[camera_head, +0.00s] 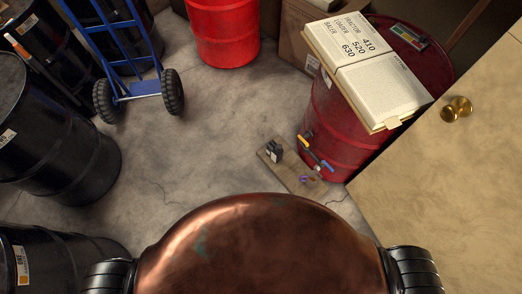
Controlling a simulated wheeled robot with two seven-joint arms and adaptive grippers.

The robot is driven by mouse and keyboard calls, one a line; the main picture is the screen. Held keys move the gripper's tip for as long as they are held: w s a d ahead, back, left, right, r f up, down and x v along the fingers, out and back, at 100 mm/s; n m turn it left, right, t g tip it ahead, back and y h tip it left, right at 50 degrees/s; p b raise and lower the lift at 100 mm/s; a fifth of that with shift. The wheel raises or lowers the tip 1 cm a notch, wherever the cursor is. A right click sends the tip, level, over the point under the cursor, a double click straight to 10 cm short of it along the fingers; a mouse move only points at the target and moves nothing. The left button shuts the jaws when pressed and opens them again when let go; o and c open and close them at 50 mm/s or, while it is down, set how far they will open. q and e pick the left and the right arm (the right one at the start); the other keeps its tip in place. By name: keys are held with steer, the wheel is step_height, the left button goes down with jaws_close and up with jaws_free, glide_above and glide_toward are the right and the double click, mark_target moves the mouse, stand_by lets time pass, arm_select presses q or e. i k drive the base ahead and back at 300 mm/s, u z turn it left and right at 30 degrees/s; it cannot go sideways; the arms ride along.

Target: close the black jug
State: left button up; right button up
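The small black jug (275,151) stands on a flat brown board (271,161) on the concrete floor, in front of a red drum. It has a pale label. It is too small in view to tell whether its mouth is open. A small purple ring-like piece (304,179), possibly a cap, lies on the same board to the right of the jug, apart from it. Neither of my grippers is in view.
The red drum (340,115) has yellow- and blue-handled valves near its foot and a box (362,62) on top. A wooden door (460,170) stands right. Black drums (60,145) and a blue hand truck (135,90) stand left. The middle floor is clear.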

mark_target(276, 156)
steer(key=u, duration=1.2)
steer(key=i, duration=2.75)
steer(key=z, duration=3.9)
